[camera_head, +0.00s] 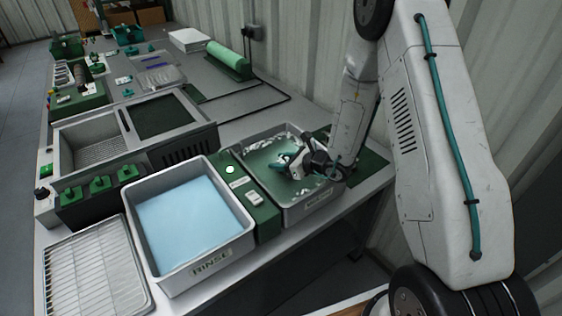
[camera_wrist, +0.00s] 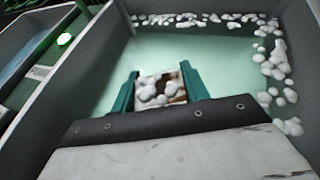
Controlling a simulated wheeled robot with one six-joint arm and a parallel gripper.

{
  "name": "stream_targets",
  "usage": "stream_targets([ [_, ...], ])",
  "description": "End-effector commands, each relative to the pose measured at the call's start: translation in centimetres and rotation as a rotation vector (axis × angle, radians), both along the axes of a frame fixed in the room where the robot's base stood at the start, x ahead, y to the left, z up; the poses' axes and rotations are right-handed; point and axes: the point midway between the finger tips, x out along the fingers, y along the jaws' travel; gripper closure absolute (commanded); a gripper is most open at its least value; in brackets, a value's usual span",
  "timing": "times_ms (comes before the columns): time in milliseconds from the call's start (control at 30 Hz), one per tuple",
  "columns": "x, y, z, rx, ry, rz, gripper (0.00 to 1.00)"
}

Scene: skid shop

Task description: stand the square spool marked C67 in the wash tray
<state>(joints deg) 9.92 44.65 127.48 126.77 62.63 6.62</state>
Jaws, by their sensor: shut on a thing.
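The wash tray (camera_head: 312,207) is a grey metal tray of greenish water with white foam along its edges, on the right part of the bench. My gripper (camera_head: 287,160) reaches down into it. In the wrist view my gripper (camera_wrist: 160,90) has its teal fingers closed on both sides of a squarish brown and pale piece, seemingly the square spool (camera_wrist: 180,90). White foam covers much of it, and no C67 mark can be read. It is inside the tray, at the water. Whether it touches the tray floor cannot be told.
A RINSE tray (camera_head: 203,266) of blue water stands left of the wash tray. Between them is a green panel (camera_head: 262,215) with a lit button. A wire rack (camera_head: 95,270) lies at the front left. A corrugated wall (camera_head: 305,60) stands behind the bench.

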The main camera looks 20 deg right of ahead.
Motion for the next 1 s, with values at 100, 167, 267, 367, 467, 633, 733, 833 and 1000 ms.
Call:
stream_targets([
  [100, 0.0, 0.0, -0.4, 0.001, 0.001, 0.0, 0.83],
  [167, 0.0, 0.0, -0.6, 0.001, 0.001, 0.0, 0.83],
  [267, 0.0, 0.0, -0.9, 0.001, 0.002, 0.0, 0.83],
  [367, -0.1, 0.0, -1.2, 0.002, 0.004, -0.001, 0.83],
  [467, -0.2, 0.0, -1.4, 0.001, 0.007, 0.0, 0.44],
  [633, -0.3, 0.1, -1.4, 0.002, 0.008, 0.0, 0.33],
  [733, -0.3, 0.1, -1.4, 0.002, 0.01, 0.0, 0.33],
  [833, -0.3, 0.1, -1.2, 0.002, 0.01, 0.0, 0.33],
  [1000, -1.0, -0.7, 0.3, 0.001, 0.009, -0.003, 0.33],
])
